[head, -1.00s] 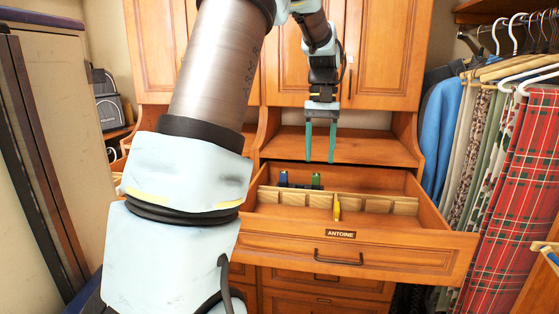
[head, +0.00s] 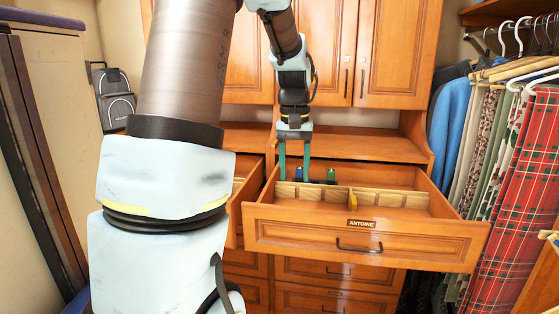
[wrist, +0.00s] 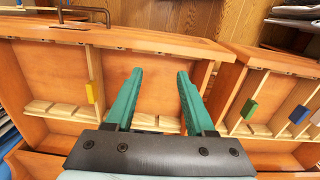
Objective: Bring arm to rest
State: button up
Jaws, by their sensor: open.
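My gripper (head: 294,172) hangs pointing down over the left part of the open drawer labelled ANTOINE (head: 365,240). Its two green fingers are apart with nothing between them. In the wrist view my gripper (wrist: 158,85) is also open and empty, above wooden drawer compartments. My arm is bent, with its upper links filling the left of the head view.
Cabinet doors (head: 391,55) stand behind. Hanging clothes (head: 520,150) line the right side; a tall cabinet (head: 55,130) is at left.

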jog(key=s+a+f+t, duration=0.3)
jog(key=s+a+f, duration=0.5)
jog(key=s+a, duration=0.3)
notch_tip(320, 180, down, 10)
jog(key=s+g+b, duration=0.1)
jog(key=b, duration=0.9)
jog(key=shift+s+d+f+n, duration=0.2)
jog(key=shift+s+d+n, duration=0.1)
jog(key=shift+s+d, duration=0.1)
